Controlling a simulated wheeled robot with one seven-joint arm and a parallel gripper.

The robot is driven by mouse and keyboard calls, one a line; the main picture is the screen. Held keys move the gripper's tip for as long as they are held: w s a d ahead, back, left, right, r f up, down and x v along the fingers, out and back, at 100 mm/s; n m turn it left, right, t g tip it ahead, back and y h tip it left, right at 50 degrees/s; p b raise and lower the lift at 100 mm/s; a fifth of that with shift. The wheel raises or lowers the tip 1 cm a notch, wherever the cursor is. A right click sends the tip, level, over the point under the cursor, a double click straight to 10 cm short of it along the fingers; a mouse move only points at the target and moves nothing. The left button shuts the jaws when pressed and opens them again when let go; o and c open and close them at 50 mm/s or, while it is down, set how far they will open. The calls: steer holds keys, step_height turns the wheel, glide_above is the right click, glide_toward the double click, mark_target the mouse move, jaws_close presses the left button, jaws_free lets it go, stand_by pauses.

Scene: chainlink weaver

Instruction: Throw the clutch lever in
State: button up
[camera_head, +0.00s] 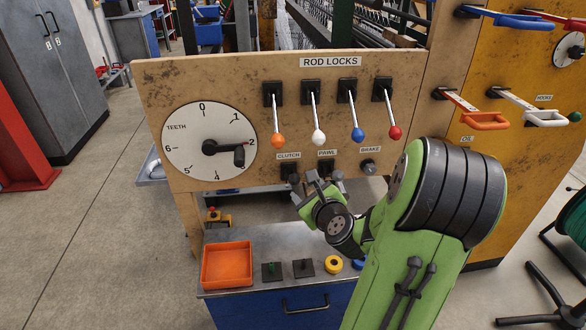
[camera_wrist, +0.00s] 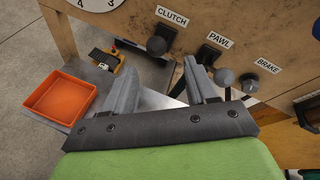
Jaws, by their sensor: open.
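The clutch lever shows in the wrist view as a dark rounded knob (camera_wrist: 157,46) on a black mount, under the CLUTCH label. In the head view the black clutch mount (camera_head: 289,171) sits low on the tan panel, just left of the pawl. My gripper (camera_wrist: 160,68) is open, with nothing between its two grey fingers. Its fingertips point at the panel below the clutch knob, which lies roughly between them in the picture. I cannot tell whether they touch it. In the head view my gripper (camera_head: 308,187) partly covers the area below the clutch and pawl.
The pawl knob (camera_wrist: 224,76) is close to the right finger, and the brake knob (camera_wrist: 249,82) is farther right. Four rod-lock levers hang above, including the orange-tipped one (camera_head: 277,138). An orange tray (camera_head: 228,284) stands on the bench below.

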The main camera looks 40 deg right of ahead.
mark_target(293, 179)
steer(key=p+x, duration=0.1)
steer(key=x, duration=0.3)
steer(key=p+x, duration=0.1)
steer(key=x, duration=0.2)
steer(key=p+x, duration=0.2)
steer(key=x, duration=0.2)
steer(key=shift+w+f, duration=0.25)
steer(key=shift+f, duration=0.2)
jaws_close()
